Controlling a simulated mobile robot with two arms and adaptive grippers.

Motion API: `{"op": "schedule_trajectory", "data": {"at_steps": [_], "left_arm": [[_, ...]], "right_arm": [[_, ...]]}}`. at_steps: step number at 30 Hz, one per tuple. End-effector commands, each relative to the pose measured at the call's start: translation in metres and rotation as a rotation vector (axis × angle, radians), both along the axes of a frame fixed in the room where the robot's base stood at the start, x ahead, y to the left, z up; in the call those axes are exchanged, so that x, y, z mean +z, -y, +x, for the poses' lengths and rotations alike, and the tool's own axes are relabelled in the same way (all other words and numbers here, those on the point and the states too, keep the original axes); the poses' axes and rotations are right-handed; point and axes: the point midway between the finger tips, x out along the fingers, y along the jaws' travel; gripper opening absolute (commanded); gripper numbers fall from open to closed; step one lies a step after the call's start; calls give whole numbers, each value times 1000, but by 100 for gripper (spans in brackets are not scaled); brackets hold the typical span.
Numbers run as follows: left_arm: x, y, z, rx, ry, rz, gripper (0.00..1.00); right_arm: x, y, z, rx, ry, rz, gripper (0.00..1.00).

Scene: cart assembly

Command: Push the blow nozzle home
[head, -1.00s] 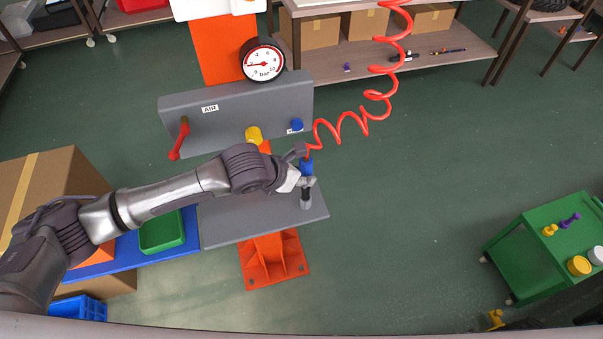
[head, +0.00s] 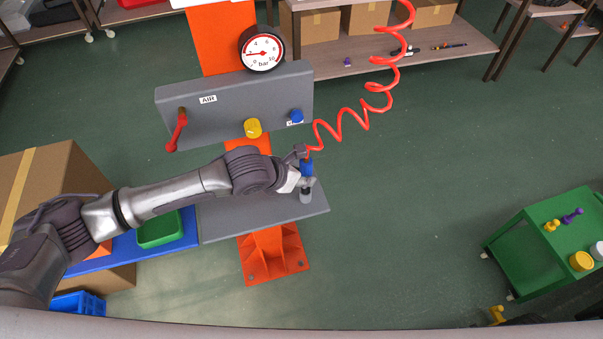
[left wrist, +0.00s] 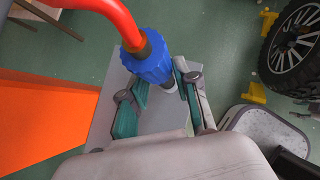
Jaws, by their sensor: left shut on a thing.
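The blow nozzle, with a blue collar (head: 306,168), stands roughly upright over the right part of the grey shelf (head: 245,222). It also shows in the left wrist view (left wrist: 152,62), with the red hose (left wrist: 122,18) joined to its top. My left gripper (head: 301,180) is shut on the nozzle, its teal-padded fingers (left wrist: 160,92) on either side. Below the blue collar a grey and dark cylindrical part shows just above the shelf. The nozzle's lower end is partly hidden, so I cannot tell how deep it sits. My right gripper is not in view.
A grey panel marked AIR (head: 235,105) stands behind, with a red lever (head: 177,131), yellow knob (head: 253,128), blue knob (head: 296,116) and gauge (head: 262,50). The coiled hose (head: 352,120) hangs right. A green cart (head: 530,248) stands right; floor between is clear.

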Motion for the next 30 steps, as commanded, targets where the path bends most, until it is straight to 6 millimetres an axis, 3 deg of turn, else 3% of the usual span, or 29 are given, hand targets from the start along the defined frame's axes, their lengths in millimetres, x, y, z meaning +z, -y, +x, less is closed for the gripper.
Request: {"op": "schedule_trajectory", "data": {"at_steps": [21, 22, 26, 30], "left_arm": [[-11, 0, 0, -1, 1, -2, 0], [-11, 0, 0, -1, 1, -2, 36], [-11, 0, 0, -1, 0, -1, 57], [-11, 0, 0, -1, 0, -1, 60]], "right_arm": [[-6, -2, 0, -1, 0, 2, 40], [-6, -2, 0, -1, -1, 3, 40], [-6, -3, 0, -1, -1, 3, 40], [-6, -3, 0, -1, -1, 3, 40]]}}
